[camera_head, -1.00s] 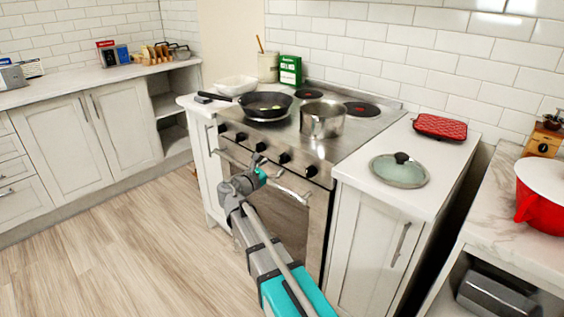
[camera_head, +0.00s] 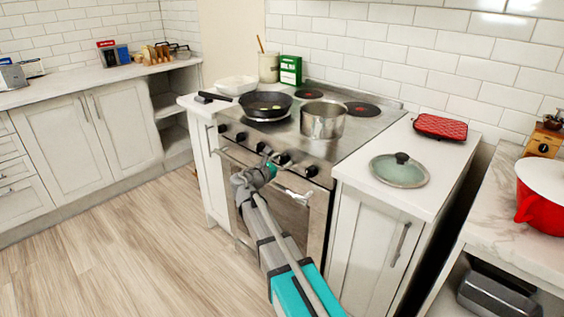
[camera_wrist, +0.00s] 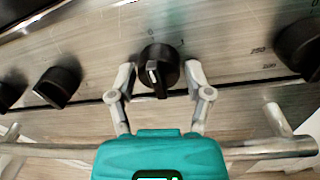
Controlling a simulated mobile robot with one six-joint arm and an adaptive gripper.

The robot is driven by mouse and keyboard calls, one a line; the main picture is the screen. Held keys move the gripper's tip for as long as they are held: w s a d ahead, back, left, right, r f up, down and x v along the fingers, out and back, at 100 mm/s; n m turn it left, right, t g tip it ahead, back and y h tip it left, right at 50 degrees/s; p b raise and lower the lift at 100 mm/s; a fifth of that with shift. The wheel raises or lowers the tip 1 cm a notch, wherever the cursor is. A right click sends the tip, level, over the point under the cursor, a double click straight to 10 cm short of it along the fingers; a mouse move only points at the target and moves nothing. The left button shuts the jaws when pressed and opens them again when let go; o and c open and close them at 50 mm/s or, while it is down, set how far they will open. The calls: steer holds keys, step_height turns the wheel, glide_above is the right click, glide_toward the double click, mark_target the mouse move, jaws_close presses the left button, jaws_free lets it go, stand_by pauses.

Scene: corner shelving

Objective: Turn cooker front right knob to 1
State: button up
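The cooker (camera_head: 305,215) has a row of black knobs along its steel front panel. In the wrist view, one black knob (camera_wrist: 163,62) with a white mark sits between the fingers of my gripper (camera_wrist: 160,74). The fingers are open, one on each side of the knob, with a visible gap to each. A small "0" is printed above this knob. Another knob (camera_wrist: 302,46) is at the right edge. In the head view my gripper (camera_head: 274,160) is at the panel, near the rightmost knobs (camera_head: 311,171); it partly hides the middle of the row.
The oven handle bar (camera_wrist: 262,149) runs just below the knobs. A black frying pan (camera_head: 266,103) and a steel pot (camera_head: 322,120) stand on the hob. A glass lid (camera_head: 399,172) and a red mat (camera_head: 440,127) lie on the right counter.

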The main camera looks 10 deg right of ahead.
steer(key=c, duration=0.6)
steer(key=shift+m, duration=0.3)
steer(key=m, duration=0.5)
steer(key=shift+b, duration=0.3)
steer(key=m, duration=0.6)
steer(key=shift+w+a+r+h, duration=0.1)
steer(key=shift+w+h, duration=0.05)
steer(key=shift+h, duration=0.25)
steer(key=shift+m, duration=0.4)
steer(key=o, duration=1.1)
